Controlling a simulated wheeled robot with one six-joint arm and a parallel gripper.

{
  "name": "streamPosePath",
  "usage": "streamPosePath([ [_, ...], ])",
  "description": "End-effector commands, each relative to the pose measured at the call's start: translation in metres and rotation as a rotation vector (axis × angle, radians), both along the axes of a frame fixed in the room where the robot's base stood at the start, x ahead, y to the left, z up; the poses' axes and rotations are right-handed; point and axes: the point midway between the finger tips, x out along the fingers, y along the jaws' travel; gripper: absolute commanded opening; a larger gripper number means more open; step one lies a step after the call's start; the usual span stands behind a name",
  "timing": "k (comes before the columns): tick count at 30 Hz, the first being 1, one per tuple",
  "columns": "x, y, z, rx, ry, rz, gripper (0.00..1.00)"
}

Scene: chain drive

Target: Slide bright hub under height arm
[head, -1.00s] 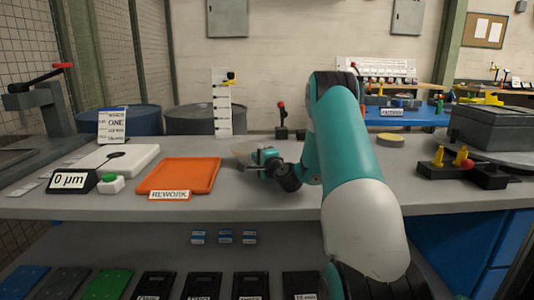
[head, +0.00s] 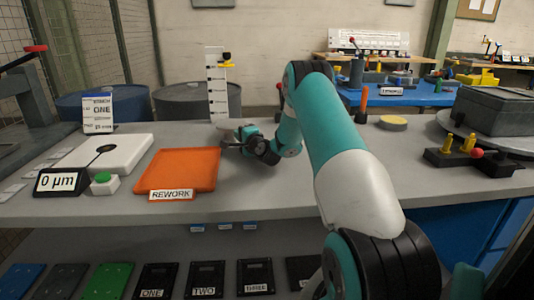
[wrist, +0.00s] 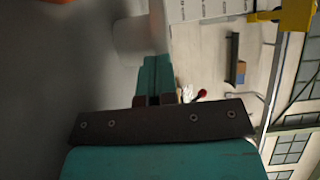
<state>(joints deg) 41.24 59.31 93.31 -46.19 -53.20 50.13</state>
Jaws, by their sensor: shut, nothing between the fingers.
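The height gauge (head: 216,90) is an upright white scale with black marks at the back of the bench. Its yellow height arm (head: 228,65) sticks out to the right near the top; in the wrist view the yellow arm (wrist: 292,14) is at the upper right. A pale round piece, apparently the bright hub (wrist: 138,40), stands at the fingertips in the wrist view, beside the scale. In the head view it is mostly hidden near the gauge's foot. My gripper (head: 228,144) is shut and empty, low over the bench; its fingers (wrist: 152,68) point at the pale piece. Contact is unclear.
An orange REWORK tray (head: 180,170) lies left of my gripper. A white plate (head: 125,151), a 0 µm display (head: 61,181) and a green button (head: 103,178) are further left. A black fixture with yellow pegs (head: 468,158) is at the right.

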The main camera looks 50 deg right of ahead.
Motion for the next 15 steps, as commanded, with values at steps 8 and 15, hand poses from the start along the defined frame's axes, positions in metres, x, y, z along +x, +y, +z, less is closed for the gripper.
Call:
streamPosePath([
  [8, -0.006, -0.010, 0.000, 0.001, 0.000, -0.013, 0.00],
  [15, -0.018, -0.001, -0.004, 0.002, 0.000, -0.009, 0.00],
])
